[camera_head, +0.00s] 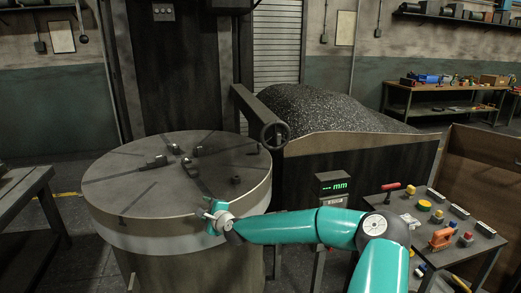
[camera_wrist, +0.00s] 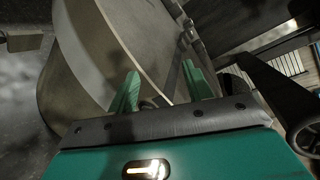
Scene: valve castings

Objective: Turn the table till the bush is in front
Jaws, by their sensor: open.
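The round grey table (camera_head: 110,182) stands on a wide drum, with dark slots across its top. Several small dark fittings lie on it, one left of centre (camera_head: 155,162) and others around the middle. A small dark cylinder (camera_head: 235,180) stands near the right front and may be the bush; I cannot tell for sure. My gripper (camera_head: 213,210) is at the table's front right rim. In the wrist view my gripper (camera_wrist: 160,88) has its two green fingers apart, with the curved table wall (camera_wrist: 120,45) just beyond. A small part shows low between the fingers, and contact is unclear.
A handwheel (camera_head: 274,135) sits at the table's right on a dark rail. A digital readout (camera_head: 333,187) stands right of the table, near my arm. A bench with tools (camera_head: 440,225) is at the right; another bench edge (camera_head: 22,190) is at the left.

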